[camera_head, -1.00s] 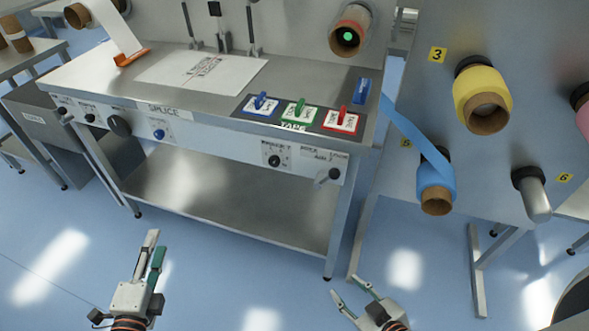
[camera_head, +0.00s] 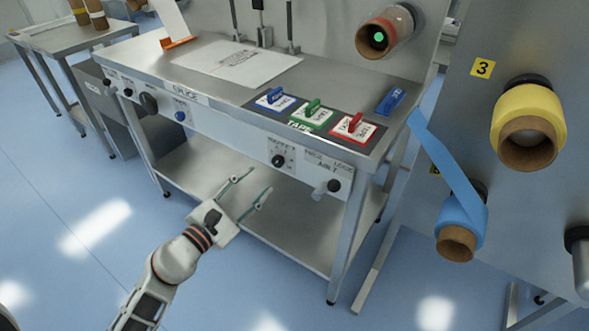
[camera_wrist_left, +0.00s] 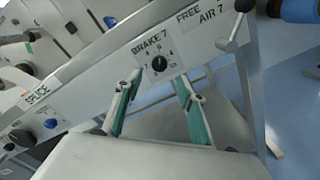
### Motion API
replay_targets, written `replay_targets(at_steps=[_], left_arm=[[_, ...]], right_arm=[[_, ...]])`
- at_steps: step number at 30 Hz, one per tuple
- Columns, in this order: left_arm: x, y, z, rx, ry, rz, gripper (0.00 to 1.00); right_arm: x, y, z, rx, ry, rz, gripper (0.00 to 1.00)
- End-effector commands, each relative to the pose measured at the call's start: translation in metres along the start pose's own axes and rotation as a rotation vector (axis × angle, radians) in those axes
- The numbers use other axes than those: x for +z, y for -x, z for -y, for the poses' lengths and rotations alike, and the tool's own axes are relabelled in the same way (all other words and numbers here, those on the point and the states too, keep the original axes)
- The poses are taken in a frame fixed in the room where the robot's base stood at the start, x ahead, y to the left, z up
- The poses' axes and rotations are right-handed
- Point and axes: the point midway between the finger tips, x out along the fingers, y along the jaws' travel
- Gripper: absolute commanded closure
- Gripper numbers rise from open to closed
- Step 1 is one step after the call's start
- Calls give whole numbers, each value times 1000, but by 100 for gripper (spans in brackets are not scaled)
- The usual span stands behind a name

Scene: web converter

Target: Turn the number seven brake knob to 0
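In the left wrist view my left gripper (camera_wrist_left: 158,82) has a finger to either side of the knob's line, the knob lying beyond the tips. My right gripper is not in view.
The free air 7 lever (camera_head: 327,188) sticks out right of the knob. A blue knob (camera_head: 180,116) and a large black knob (camera_head: 149,103) are farther left on the panel. A lower shelf (camera_head: 200,170) lies under the panel. The roll rack stands at the right.

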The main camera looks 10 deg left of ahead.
Motion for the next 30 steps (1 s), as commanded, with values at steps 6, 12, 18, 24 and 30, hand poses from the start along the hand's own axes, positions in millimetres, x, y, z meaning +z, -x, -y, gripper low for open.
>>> replay_targets(at_steps=[6, 12, 18, 24, 30], left_arm=[[0, -18, -2, 2, -27, -2, 61], [-1, -49, -1, 1, -24, -2, 61], [-1, -72, 0, 0, -24, -3, 61], [-1, -79, 0, 0, -24, -2, 61], [-1, -79, -1, 0, -24, -2, 61]], right_arm=[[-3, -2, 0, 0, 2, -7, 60], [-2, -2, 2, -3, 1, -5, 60], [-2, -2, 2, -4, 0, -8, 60], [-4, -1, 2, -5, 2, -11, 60], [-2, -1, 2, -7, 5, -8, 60]])
